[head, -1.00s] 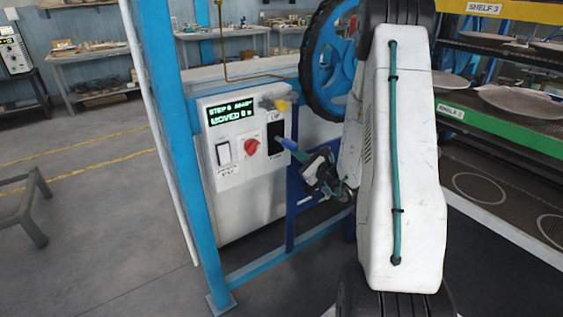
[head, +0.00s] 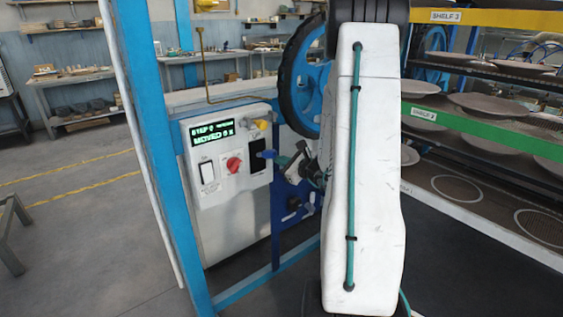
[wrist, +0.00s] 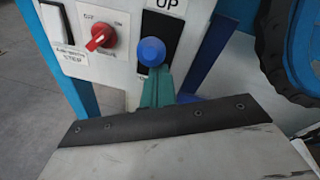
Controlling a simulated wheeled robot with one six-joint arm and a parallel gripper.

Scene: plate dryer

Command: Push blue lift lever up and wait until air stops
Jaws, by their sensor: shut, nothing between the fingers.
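The blue lift lever's round knob (wrist: 151,52) stands out in front of a black slot plate marked UP in the wrist view. In the head view the lever (head: 268,154) shows at the right side of the white control box (head: 225,160). My gripper (wrist: 158,84) has green fingers that are shut and empty, with their tips just below the knob. Whether they touch it I cannot tell. In the head view my gripper (head: 284,161) is small, just right of the lever, and partly hidden by my arm. The box's green display (head: 212,133) is lit and includes the word MOVED.
A red rotary switch (head: 233,164) and a white rocker switch (head: 208,172) sit left of the lever. A yellow knob (head: 262,125) is above it. A blue post (head: 150,130) stands left of the box. A black-tyred blue wheel (head: 300,80) and plate shelves (head: 480,125) are to the right.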

